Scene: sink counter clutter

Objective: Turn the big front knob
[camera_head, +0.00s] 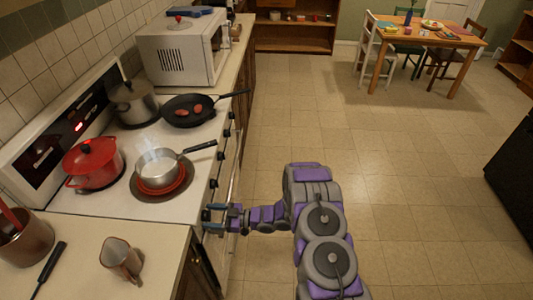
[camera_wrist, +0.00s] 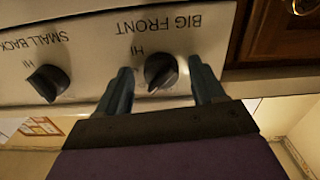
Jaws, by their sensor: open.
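The big front knob (camera_wrist: 161,72) is a dark round knob with a raised grip, on the stove's white front panel, under an upside-down "BIG FRONT" label in the wrist view. My gripper (camera_wrist: 160,80) is open, with one finger on each side of this knob and a visible gap on both sides. I cannot tell how deep the fingers reach around it. In the head view my gripper (camera_head: 213,217) is at the near end of the stove's front edge, and the big front knob is hard to make out there.
The small back knob (camera_wrist: 47,82) sits left of my gripper in the wrist view. A wooden cabinet (camera_wrist: 266,38) is at the right. In the head view, a steel saucepan (camera_head: 157,168), a red pot (camera_head: 93,164) and a frying pan (camera_head: 190,111) stand on the stove. The floor (camera_head: 300,130) is clear.

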